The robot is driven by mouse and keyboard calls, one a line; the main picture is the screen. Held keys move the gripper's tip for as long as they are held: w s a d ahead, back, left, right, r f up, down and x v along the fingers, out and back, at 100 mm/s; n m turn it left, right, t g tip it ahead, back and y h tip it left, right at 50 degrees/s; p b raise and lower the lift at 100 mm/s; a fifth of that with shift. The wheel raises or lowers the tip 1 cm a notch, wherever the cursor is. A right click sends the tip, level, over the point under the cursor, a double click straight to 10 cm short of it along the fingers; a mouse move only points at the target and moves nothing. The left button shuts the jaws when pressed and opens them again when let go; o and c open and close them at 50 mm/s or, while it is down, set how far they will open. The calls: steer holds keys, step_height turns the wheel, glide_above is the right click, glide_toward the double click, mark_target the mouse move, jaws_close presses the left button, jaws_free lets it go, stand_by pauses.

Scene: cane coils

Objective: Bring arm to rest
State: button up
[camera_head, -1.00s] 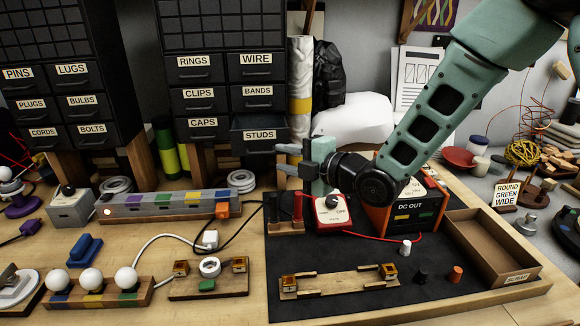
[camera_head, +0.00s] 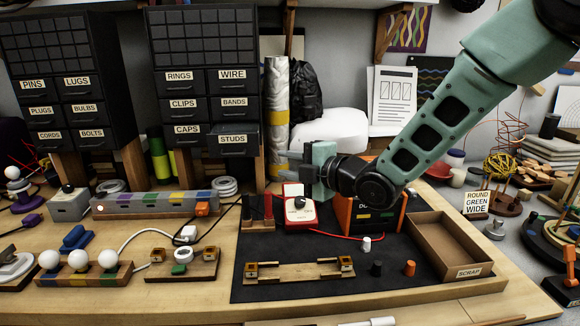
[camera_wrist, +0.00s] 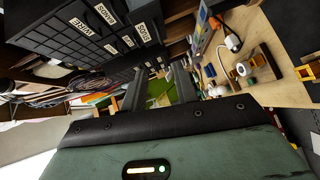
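My arm reaches in from the upper right, with its green forearm bent down to the dark wrist. My gripper (camera_head: 284,163) points left and hangs above the workbench (camera_head: 190,288), behind and above the red switch box (camera_head: 300,212). In the wrist view, the two dark fingers of my gripper (camera_wrist: 158,80) stand apart with nothing held between them. Beyond them are the labelled drawers (camera_wrist: 108,40) and part of the bench.
The drawer cabinet (camera_head: 205,105) stands behind, left of my gripper. The orange DC OUT box (camera_head: 373,217) is under my wrist. A cardboard scrap tray (camera_head: 447,245) lies at right. A black mat (camera_head: 300,240) carries a wooden holder (camera_head: 300,273). White bulbs (camera_head: 78,260) stand front left.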

steer(key=s+d+f+m+g+h, duration=0.2)
steer(key=s+m, duration=0.4)
steer(key=s, duration=0.6)
steer(key=s+d+f+m+g+h, duration=0.3)
steer(key=s+d+m+g+h, duration=0.1)
steer(key=s, duration=0.8)
steer(key=s+d+f+m+g+h, duration=0.2)
steer(key=s+d+m+g+h, duration=0.2)
steer(key=s+m, duration=0.4)
steer(key=s+g+h, duration=0.1)
steer(key=s, duration=0.3)
steer(key=shift+f, duration=0.15)
